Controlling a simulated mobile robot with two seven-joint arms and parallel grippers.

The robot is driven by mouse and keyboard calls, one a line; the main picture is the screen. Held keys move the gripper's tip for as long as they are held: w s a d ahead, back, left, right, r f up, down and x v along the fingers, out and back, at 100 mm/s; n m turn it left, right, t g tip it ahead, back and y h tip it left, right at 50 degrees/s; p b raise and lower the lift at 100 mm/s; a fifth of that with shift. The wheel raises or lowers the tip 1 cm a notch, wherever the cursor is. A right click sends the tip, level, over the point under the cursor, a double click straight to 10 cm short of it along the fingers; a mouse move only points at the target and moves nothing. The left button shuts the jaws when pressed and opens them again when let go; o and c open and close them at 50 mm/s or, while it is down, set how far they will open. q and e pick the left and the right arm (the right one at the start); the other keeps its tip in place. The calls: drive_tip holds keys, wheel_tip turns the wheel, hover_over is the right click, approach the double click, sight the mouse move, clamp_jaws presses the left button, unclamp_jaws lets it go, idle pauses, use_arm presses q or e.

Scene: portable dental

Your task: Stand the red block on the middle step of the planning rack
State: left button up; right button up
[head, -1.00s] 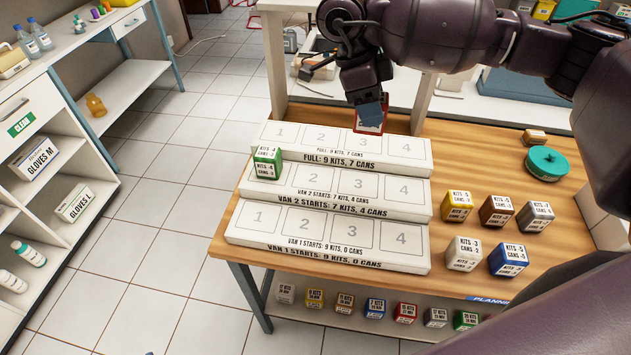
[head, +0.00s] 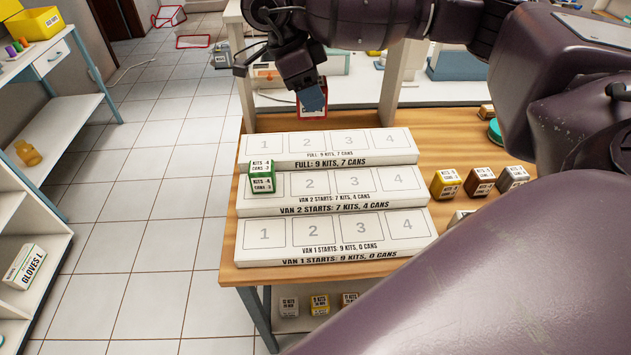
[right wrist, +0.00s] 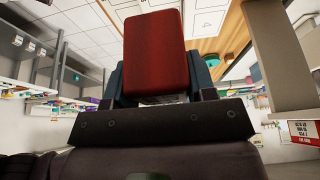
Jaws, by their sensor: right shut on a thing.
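The red block (head: 311,110) is in my right gripper (head: 312,97), above the back edge of the rack's top step. It also shows in the right wrist view (right wrist: 154,52), held between the fingers. The white planning rack has three steps; the middle step (head: 375,204) reads "Van 2 starts: 7 kits, 4 cans" and has numbered spaces. A green block (head: 263,178) stands at the left end of the middle step, over space 1. Spaces 2, 3 and 4 there are bare. My left gripper is not in view.
Yellow (head: 445,184), brown (head: 480,181) and grey (head: 512,178) blocks stand on the wooden table (head: 455,235) right of the rack. My right arm hides the table's right part. Several blocks sit on the shelf below. A post (head: 402,75) rises behind the rack.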

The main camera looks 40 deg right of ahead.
drive_tip(key=shift+w+a, duration=0.15)
drive_tip(key=shift+a, duration=0.05)
drive_tip(key=shift+f, duration=0.35)
drive_tip(key=b, duration=0.1)
approach(320, 184)
drive_tip(key=d+r, duration=0.1)
drive_tip(key=shift+s+d+f, duration=0.1)
drive_tip(key=shift+s+f, duration=0.25)
drive_tip(key=shift+f, duration=0.2)
wheel_tip(320, 184, down, 3)
drive_tip(key=shift+f+b, duration=0.15)
drive_tip(key=shift+b, duration=0.25)
drive_tip(key=shift+f, duration=0.2)
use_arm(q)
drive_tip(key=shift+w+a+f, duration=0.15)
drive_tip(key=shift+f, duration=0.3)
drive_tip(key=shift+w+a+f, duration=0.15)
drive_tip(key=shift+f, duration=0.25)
